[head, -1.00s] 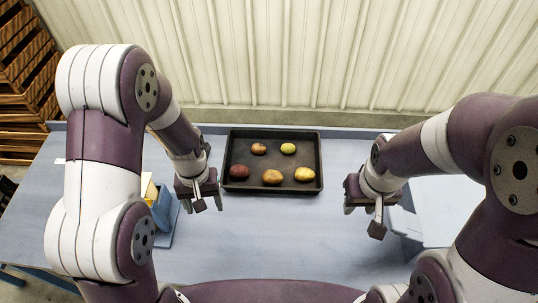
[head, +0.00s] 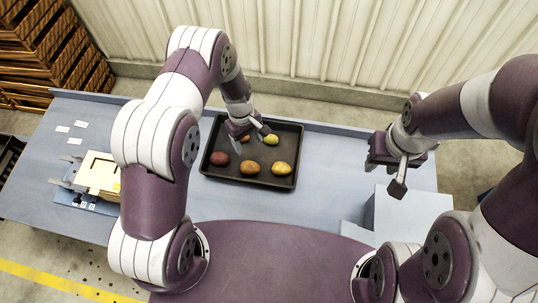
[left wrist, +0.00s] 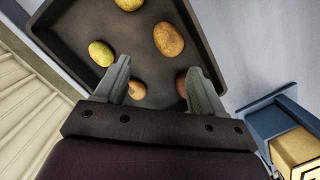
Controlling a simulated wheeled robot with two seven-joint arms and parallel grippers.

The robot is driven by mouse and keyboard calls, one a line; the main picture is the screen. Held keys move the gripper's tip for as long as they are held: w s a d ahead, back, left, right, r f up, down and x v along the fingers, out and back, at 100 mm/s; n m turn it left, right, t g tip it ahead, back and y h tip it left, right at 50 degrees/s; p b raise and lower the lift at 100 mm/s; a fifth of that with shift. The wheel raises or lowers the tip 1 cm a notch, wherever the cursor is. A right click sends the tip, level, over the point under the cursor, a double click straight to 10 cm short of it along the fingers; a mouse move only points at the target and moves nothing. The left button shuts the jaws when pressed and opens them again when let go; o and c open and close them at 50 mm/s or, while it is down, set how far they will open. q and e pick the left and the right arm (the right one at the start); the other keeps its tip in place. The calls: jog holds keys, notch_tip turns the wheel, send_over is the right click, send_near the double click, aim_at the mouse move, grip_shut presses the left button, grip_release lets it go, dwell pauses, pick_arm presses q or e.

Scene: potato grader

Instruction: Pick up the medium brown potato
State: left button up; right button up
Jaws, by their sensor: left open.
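A dark tray (head: 235,183) on the table holds several potatoes. A brown potato (head: 249,167) lies in the middle of the front row; it also shows in the left wrist view (left wrist: 168,39). A smaller orange-brown potato (head: 246,139) lies at the back, partly hidden by my left gripper (head: 250,138). In the left wrist view this smaller potato (left wrist: 137,89) appears between the open fingers, nearer the left one. My left gripper is empty above the tray's back left. My right gripper (head: 395,166) is open and empty, right of the tray.
A red potato (head: 219,158), a yellow potato (head: 281,168) and a yellow-green potato (head: 271,139) share the tray. A pale box (head: 408,218) stands at right. A ribbed wall rises behind the table.

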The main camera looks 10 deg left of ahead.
pick_arm(q)
jog(key=b, duration=0.5)
send_over(249, 165)
jog(key=a, duration=0.2)
jog(key=f, duration=0.6)
jog(key=shift+s+d+f, duration=0.15)
jog(key=shift+d+f, duration=0.1)
jog(key=shift+f, duration=0.05)
jog(key=shift+w+d+f+b, duration=0.25)
jog(key=shift+d+f, duration=0.1)
jog(key=shift+f, duration=0.25)
jog(key=shift+w+d+f+b, duration=0.2)
jog(key=shift+d+f, duration=0.1)
jog(key=shift+f, duration=0.25)
jog(key=f, duration=0.1)
jog(key=f+b, duration=0.2)
jog(key=shift+s+d, duration=0.1)
jog(key=shift+d, duration=0.15)
jog(key=shift+s+a, duration=0.15)
jog(key=shift+s+a+r, duration=0.1)
jog(key=c, duration=0.8)
pick_arm(e)
notch_tip(249, 165, down, 8)
jog(key=s+a, duration=0.1)
jog(key=shift+s+a+r, duration=0.25)
jog(key=shift+s+a, duration=0.1)
jog(key=shift+s, duration=0.05)
